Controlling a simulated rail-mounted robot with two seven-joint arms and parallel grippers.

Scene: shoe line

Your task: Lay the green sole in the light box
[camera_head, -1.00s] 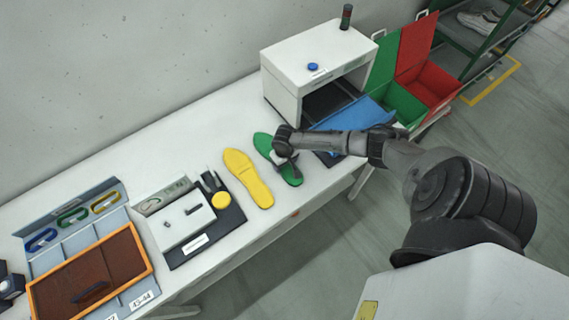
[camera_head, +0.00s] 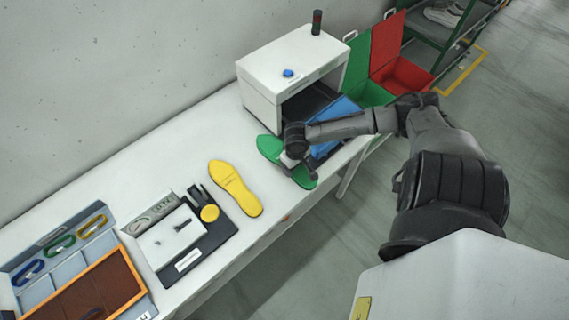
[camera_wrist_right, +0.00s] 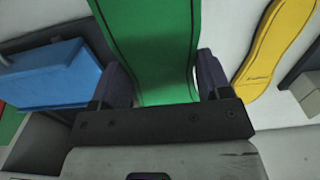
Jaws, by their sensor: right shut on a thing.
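The green sole (camera_head: 269,147) is in my right gripper (camera_head: 294,160). In the right wrist view the two fingers (camera_wrist_right: 160,88) stand at either side edge of the sole (camera_wrist_right: 155,45). The gripper hides the sole's middle in the head view. The sole is over the table just in front of the light box; I cannot tell how high. The light box (camera_head: 272,98) is a white cabinet with a blue button on top and a dark opening. Its blue flap (camera_head: 343,108) hangs open, partly behind my arm. My left gripper is not in view.
A yellow sole (camera_head: 235,187) lies left of the green one. A dark board (camera_head: 212,236) with a white plate and yellow disc is further left, then a grey tray (camera_head: 40,262) with coloured rings. Green (camera_head: 371,92) and red (camera_head: 409,72) bins stand right of the light box.

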